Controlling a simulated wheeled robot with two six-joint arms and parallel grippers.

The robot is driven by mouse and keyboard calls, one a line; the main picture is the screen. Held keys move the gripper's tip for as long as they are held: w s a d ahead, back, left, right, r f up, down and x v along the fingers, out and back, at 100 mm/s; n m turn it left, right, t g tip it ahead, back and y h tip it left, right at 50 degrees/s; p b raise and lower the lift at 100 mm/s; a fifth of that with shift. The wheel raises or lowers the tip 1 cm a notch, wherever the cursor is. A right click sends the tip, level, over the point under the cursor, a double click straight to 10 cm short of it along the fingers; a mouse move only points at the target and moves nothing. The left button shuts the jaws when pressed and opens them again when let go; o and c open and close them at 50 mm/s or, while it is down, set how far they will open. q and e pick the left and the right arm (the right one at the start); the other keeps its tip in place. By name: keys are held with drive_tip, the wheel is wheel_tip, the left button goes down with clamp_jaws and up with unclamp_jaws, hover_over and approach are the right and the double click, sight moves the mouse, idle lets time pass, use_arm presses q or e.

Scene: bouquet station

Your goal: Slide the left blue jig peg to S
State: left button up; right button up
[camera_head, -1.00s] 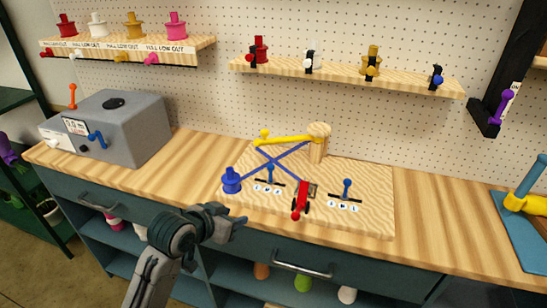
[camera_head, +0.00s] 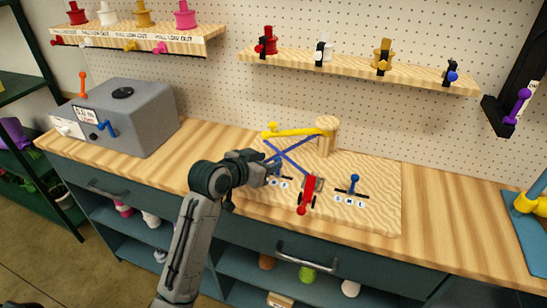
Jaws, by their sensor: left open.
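The left blue jig peg (camera_head: 277,168) stands in its slot on the wooden jig board (camera_head: 375,212), partly hidden behind my left gripper. Part of its letter label (camera_head: 284,184) shows below it. My left gripper (camera_head: 270,168) is open, with its fingertips at or right beside this peg; I cannot tell whether they touch it. The right blue jig peg (camera_head: 354,182) stands upright in its own slot, above a label (camera_head: 350,201) with letters. My right gripper is not in view.
A red-handled clamp (camera_head: 307,193) stands between the two pegs. Crossed blue strips (camera_head: 292,152), a yellow arm (camera_head: 295,132) and a wooden post (camera_head: 326,138) lie behind. A grey machine (camera_head: 135,115) stands at left.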

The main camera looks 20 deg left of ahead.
sight(278, 158)
use_arm(q)
drive_tip(key=shift+x, duration=1.75)
drive_tip(key=shift+s, duration=0.1)
clamp_jaws()
